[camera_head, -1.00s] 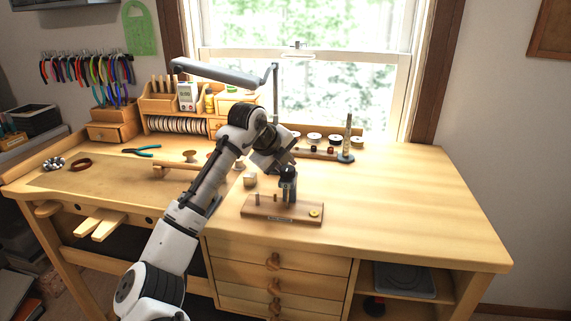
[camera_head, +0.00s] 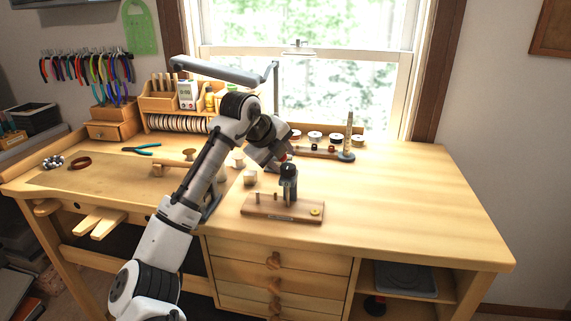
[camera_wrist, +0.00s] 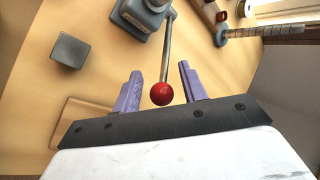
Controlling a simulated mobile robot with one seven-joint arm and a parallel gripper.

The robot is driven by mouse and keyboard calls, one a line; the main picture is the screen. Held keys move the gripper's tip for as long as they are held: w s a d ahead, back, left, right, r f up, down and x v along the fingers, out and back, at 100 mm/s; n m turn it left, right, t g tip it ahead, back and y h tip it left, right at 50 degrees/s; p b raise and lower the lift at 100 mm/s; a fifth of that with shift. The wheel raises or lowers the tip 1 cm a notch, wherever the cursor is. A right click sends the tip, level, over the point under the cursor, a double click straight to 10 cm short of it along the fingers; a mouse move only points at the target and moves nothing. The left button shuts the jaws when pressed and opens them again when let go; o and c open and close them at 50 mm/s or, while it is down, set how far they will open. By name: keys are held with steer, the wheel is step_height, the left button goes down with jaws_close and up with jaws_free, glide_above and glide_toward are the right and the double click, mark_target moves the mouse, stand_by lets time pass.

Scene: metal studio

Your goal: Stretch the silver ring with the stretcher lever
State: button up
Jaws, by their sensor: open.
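In the wrist view, a metal lever rod (camera_wrist: 167,45) with a red ball knob (camera_wrist: 162,94) runs down from a grey stretcher body (camera_wrist: 127,15) at the top edge. My gripper (camera_wrist: 160,74) is open, with its purple fingers on either side of the rod and the knob between them. Neither finger clearly touches the lever. In the head view my gripper (camera_head: 281,158) is over the middle of the bench, just behind a dark upright post (camera_head: 288,173) on a small wooden base. I cannot make out the silver ring in either view.
The wooden base (camera_head: 260,210) also bears small pegs and a yellow disc. A stepped mandrel stand (camera_head: 348,142) is behind to the right. The right part of the bench (camera_head: 420,200) is clear.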

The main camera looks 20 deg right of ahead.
steer(key=b+v, duration=0.1)
steer(key=v, duration=1)
steer(key=shift+c, duration=0.2)
